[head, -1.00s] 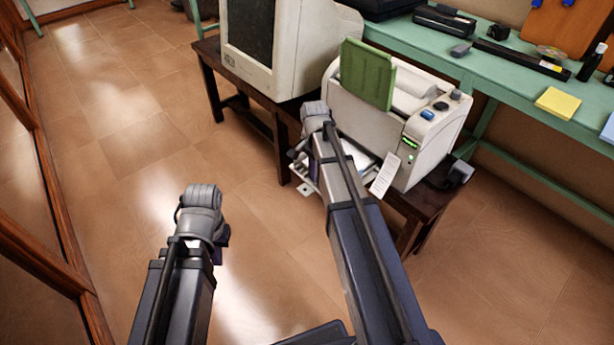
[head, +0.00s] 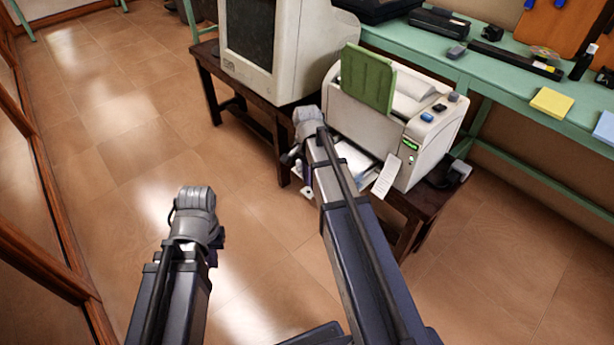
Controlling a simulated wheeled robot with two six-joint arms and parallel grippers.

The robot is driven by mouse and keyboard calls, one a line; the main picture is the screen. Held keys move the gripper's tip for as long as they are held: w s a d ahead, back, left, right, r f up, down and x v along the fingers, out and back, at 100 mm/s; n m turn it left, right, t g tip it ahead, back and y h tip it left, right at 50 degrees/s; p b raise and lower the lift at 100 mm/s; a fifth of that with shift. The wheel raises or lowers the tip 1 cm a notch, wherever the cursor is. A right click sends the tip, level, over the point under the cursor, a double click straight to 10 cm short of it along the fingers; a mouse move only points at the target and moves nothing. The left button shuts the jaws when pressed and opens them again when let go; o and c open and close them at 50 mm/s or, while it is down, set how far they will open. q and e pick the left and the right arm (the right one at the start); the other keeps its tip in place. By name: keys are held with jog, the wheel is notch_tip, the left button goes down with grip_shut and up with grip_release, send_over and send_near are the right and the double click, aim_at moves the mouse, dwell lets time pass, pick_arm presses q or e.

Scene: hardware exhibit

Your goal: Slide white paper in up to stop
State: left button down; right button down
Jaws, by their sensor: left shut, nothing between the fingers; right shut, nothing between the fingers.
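The printer (head: 400,115) is a pale box with an upright green panel (head: 366,78), standing on a dark wooden table. White paper (head: 357,160) lies low at the printer's front, partly hidden behind my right arm. My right gripper (head: 293,158) is shut and empty beside the left end of this paper; my wrist hides most of it, and I cannot tell whether it touches the paper. My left gripper (head: 217,243) is shut and empty over the floor, far from the printer, its fingers mostly hidden under the wrist. The paper's inner edge and any stop are hidden.
A bulky monitor (head: 285,50) stands left of the printer on the dark table (head: 240,88). A white tag (head: 388,175) hangs at the printer's front. A green bench (head: 500,85) with yellow notes (head: 551,102) runs behind. The tiled floor at left is open.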

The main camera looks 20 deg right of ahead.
notch_tip(320, 180, up, 8)
jog(key=p, duration=0.7)
jog(key=shift+a, duration=0.15)
jog(key=s+a+n+h, duration=0.1)
jog(key=s+a+n, duration=1.65)
jog(key=a, duration=0.25)
notch_tip(320, 180, up, 17)
jog(key=w+p, duration=0.1)
jog(key=p, duration=1.5)
jog(key=shift+p, duration=0.4)
